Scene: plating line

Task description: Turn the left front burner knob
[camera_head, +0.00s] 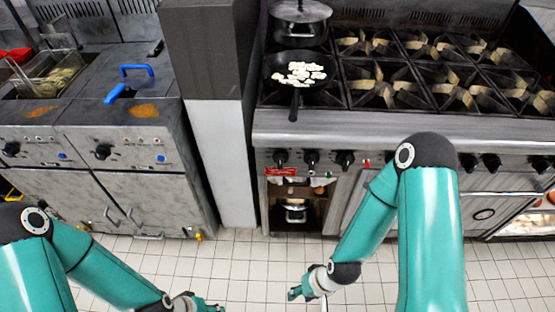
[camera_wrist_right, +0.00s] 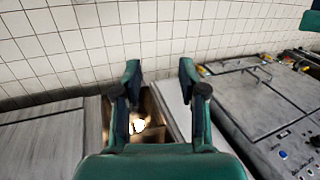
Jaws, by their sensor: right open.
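The stove (camera_head: 390,127) stands at the back right with a row of black knobs along its front panel. The leftmost knob (camera_head: 280,157) is at the panel's left end, beside a second knob (camera_head: 311,158) and a third knob (camera_head: 345,160). Which one belongs to the left front burner is not marked clearly. My right gripper (camera_head: 300,291) is low over the floor, in front of and below the knobs, touching none. In the right wrist view its fingers (camera_wrist_right: 160,71) are apart and empty. My left gripper (camera_head: 208,305) is at the bottom edge, partly cut off.
A black pan (camera_head: 278,72) with white pieces sits on the stove's left front burner, its handle pointing forward. A lidded pot (camera_head: 300,22) stands behind it. A fryer unit (camera_head: 120,190) is at left, past a pillar (camera_head: 222,165). Tiled floor (camera_head: 250,265) is clear between.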

